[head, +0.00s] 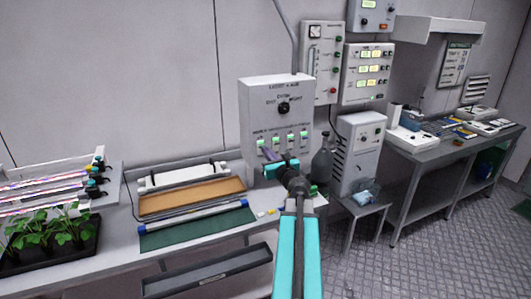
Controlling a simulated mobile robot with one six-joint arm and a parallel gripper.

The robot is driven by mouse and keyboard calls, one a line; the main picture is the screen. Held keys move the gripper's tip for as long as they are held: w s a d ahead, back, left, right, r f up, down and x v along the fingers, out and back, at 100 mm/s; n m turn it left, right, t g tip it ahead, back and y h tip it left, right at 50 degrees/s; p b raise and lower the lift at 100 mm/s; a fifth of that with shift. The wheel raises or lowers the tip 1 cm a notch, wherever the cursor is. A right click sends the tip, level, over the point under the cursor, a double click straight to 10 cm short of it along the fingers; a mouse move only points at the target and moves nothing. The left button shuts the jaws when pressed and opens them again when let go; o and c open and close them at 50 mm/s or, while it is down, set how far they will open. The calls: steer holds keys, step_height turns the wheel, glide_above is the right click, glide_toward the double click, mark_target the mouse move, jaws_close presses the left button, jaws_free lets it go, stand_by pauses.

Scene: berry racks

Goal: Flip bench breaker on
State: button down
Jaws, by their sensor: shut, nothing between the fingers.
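The breaker panel (258,103) is a light grey box with a dark round knob (283,107) in its upper part. It stands at the back of the bench, in the middle of the head view. A row of several small breaker switches (290,140) with greenish marks runs along its lower front. Their labels and lever positions are too small to read. My gripper (267,153) is shut and empty. Its tips are just below the leftmost switch, close to the panel face; I cannot tell whether they touch.
A dark glass bottle (322,164) stands right of the panel, close to my wrist. Seedlings (45,228) stand far left. Instrument boxes (367,72) hang right of the panel.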

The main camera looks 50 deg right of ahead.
steer(key=shift+s+a+r+p, duration=0.25)
steer(key=shift+s+r+p, duration=0.2)
steer(key=shift+s+r, duration=0.2)
steer(key=shift+s+a+r+p, duration=0.25)
steer(key=shift+s+r+p, duration=0.3)
steer(key=shift+r, duration=0.15)
steer(key=shift+s+a+r+p, duration=0.25)
steer(key=shift+s+r+p, duration=0.15)
steer(key=shift+s+r, duration=0.25)
steer(key=shift+w, duration=0.15)
